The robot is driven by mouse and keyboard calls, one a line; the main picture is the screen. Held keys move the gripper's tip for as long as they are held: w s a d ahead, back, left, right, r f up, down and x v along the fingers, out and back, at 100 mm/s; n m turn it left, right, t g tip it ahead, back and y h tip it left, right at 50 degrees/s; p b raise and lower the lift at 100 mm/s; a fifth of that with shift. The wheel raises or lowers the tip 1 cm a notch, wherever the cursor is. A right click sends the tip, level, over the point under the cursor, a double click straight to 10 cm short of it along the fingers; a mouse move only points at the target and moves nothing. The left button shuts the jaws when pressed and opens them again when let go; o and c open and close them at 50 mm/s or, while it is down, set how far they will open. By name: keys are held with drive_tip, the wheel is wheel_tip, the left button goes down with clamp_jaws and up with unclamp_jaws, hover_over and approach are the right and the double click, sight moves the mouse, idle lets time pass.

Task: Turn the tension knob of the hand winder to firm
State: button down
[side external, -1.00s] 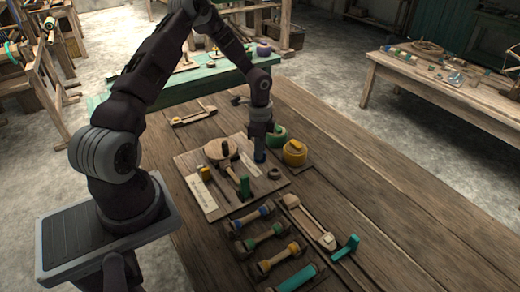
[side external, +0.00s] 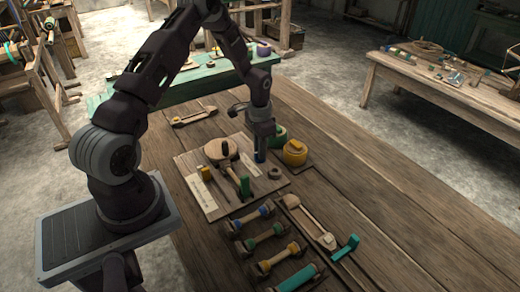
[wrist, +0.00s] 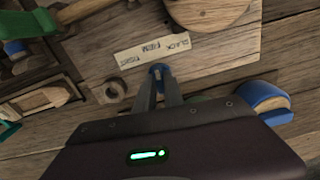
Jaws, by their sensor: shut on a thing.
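The blue tension knob (side external: 260,156) stands on the wooden board of the hand winder (side external: 212,212). In the wrist view the knob (wrist: 158,68) shows between my fingertips. My gripper (side external: 260,150) points down and is shut on it, one finger on each side. A pale label strip (wrist: 150,48) with SLACK, FIRM and TIGHT lies just beyond the knob, upside down in the wrist view. FIRM is the middle word. The fingers partly hide the knob, and I cannot tell which word it points to. The winder's round wooden disc (side external: 220,149) is to its left.
A dark ring (side external: 274,173) lies close to the knob. A green-ended handle (side external: 245,186), a yellow-topped peg (side external: 206,173) and a yellow spool (side external: 295,152) stand nearby. Several bobbins (side external: 265,235) lie in front.

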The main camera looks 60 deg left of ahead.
drive_tip(key=shift+n, duration=0.5)
drive_tip(key=c, duration=1.4)
unclamp_jaws()
drive_tip(key=shift+c, duration=0.2)
drive_tip(key=shift+r, duration=0.1)
wheel_tip(320, 180, up, 7)
drive_tip(key=shift+f, duration=0.15)
